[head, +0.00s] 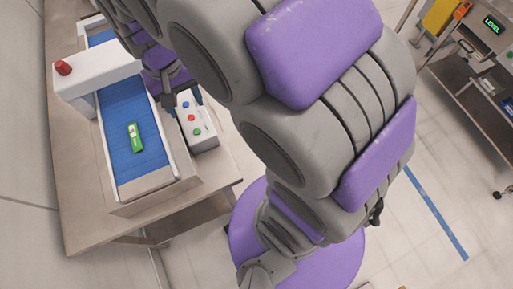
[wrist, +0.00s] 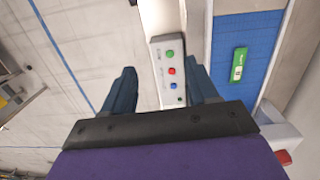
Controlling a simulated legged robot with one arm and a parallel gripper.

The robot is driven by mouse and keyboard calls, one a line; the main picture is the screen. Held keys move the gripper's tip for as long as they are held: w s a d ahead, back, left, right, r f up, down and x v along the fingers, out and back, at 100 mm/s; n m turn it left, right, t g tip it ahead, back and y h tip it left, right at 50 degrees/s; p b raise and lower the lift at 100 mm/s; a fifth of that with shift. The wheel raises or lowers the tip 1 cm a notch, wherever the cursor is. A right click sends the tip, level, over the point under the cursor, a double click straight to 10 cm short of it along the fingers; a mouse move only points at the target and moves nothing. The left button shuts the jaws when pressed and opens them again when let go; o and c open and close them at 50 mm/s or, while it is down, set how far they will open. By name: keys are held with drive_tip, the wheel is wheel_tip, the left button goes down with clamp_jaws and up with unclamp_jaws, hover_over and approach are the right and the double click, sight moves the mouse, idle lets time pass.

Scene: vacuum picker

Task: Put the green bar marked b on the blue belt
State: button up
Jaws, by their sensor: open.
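The green bar (head: 135,137) lies flat on the blue belt (head: 141,160), near the belt's front end. It also shows in the wrist view (wrist: 239,64), on the belt (wrist: 233,82) at the right. A pale label is on the bar; I cannot read its mark. My gripper (wrist: 165,82) is open and empty in the wrist view, with a finger on each side of the button box. It is beside the belt, apart from the bar. In the head view my arm hides much of the middle.
A white button box (head: 196,122) with coloured buttons stands right of the belt. A white arch (head: 105,76) with a red button (head: 63,68) spans the belt. The metal table (head: 80,205) has bare room at front left. Another bench (head: 465,95) stands far right.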

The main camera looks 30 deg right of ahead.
drive_tip(key=s+d+n+g, duration=0.1)
drive_tip(key=s+d, duration=0.3)
drive_tip(key=s, duration=0.6)
drive_tip(key=s+d, duration=0.3)
drive_tip(key=s, duration=0.7)
drive_tip(key=shift+w+a+f+b, duration=0.1)
drive_tip(key=shift+a+f+b, duration=0.1)
drive_tip(key=shift+f+b, duration=1.15)
drive_tip(key=shift+a+f+b, duration=0.2)
drive_tip(key=shift+f+b, duration=0.95)
drive_tip(key=shift+f, duration=0.3)
